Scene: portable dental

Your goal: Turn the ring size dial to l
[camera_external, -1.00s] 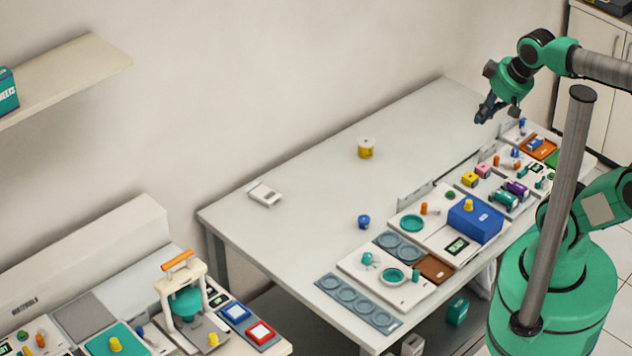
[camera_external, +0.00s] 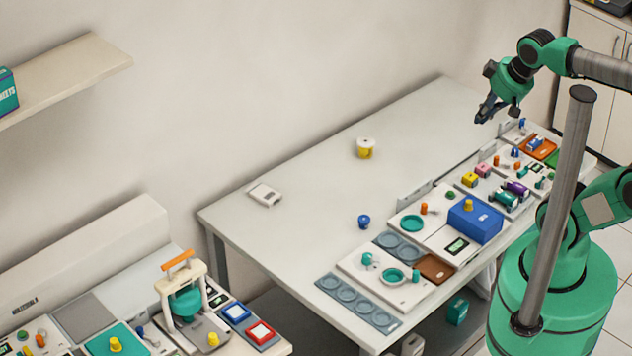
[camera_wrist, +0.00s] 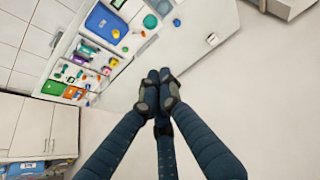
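No dial with readable size marks can be made out, so I cannot tell which part is the ring size dial. Candidate small round parts are the yellow knob (camera_external: 468,204) on the blue box (camera_external: 474,222) and the teal ring (camera_external: 394,275) on a white board (camera_external: 366,287). My gripper (camera_external: 488,112) hangs in the air above the far right end of the table, apart from everything. In the wrist view my gripper (camera_wrist: 159,76) has its dark fingertips close together with nothing seen between them. The blue box also shows in the wrist view (camera_wrist: 104,22).
The long grey table (camera_external: 310,190) has a wide bare middle. A yellow-and-white pot (camera_external: 366,148), a white device (camera_external: 265,195) and a blue cup (camera_external: 364,222) stand there. Boards with small parts line its front edge. A second bench at lower left holds a white-framed press (camera_external: 183,290).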

